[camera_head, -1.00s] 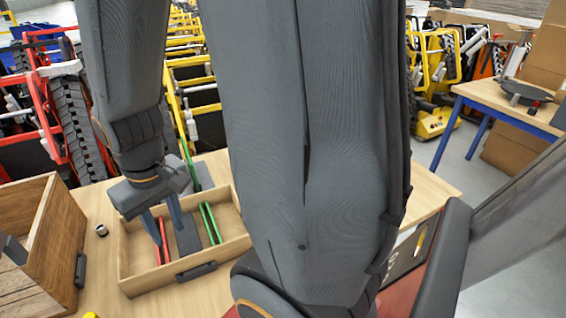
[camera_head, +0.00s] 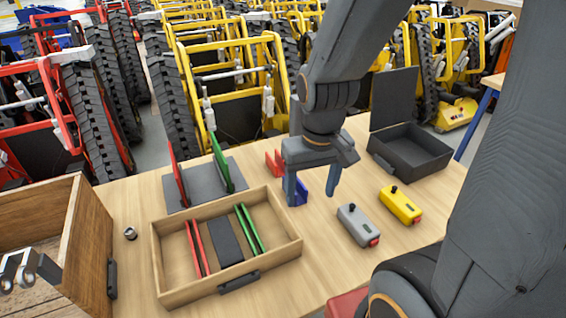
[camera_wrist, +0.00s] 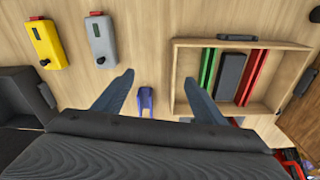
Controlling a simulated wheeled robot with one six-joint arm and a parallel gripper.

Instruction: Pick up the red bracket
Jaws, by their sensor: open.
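A small red piece (camera_head: 275,162), which looks like the red bracket, lies on the wooden table behind and left of my gripper (camera_head: 310,198) in the head view. A blue bracket (camera_head: 301,190) is partly hidden behind the fingers. The blue bracket (camera_wrist: 146,101) also shows in the wrist view, on the table between the open fingers of my gripper (camera_wrist: 160,78). I cannot see the red bracket in the wrist view.
A wooden tray (camera_head: 165,268) with red and green strips and a dark block stands front left. Behind it is a grey plate with upright strips. A grey switch box (camera_head: 356,225), a yellow one (camera_head: 401,204) and an open black case (camera_head: 425,160) are to the right. A wooden crate (camera_head: 80,240) is left.

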